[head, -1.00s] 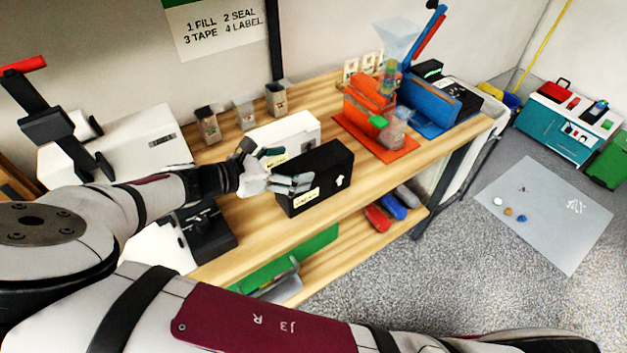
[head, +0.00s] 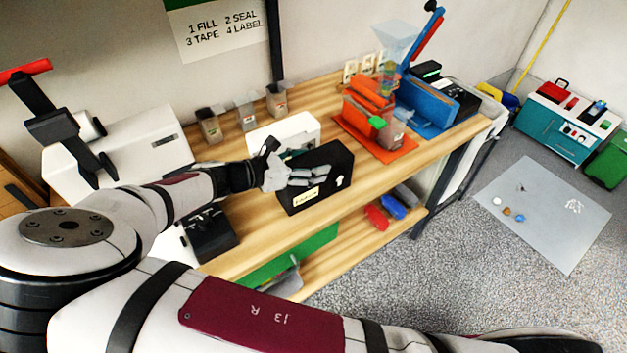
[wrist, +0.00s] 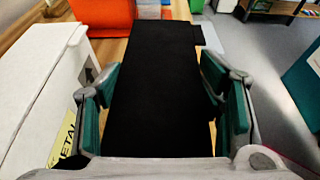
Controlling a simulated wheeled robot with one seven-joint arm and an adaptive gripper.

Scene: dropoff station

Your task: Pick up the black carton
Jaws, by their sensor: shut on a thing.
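The black carton (head: 338,168) stands on the wooden bench near its front edge, with a pale label and a white arrow mark on its near side. It fills the middle of the wrist view (wrist: 153,100). My gripper (head: 310,176) is shut on it, with one green-padded finger along each side in the wrist view (wrist: 160,75). The far finger is partly hidden in the head view. The carton appears to rest on the bench; no clear gap shows under it.
A white carton (head: 296,127) stands close behind the black one; it fills the left of the wrist view (wrist: 38,85). Several small bins (head: 210,126) stand at the back. An orange holder (head: 368,107) and blue stand (head: 428,104) are to the right. A lower shelf (head: 340,245) lies beneath.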

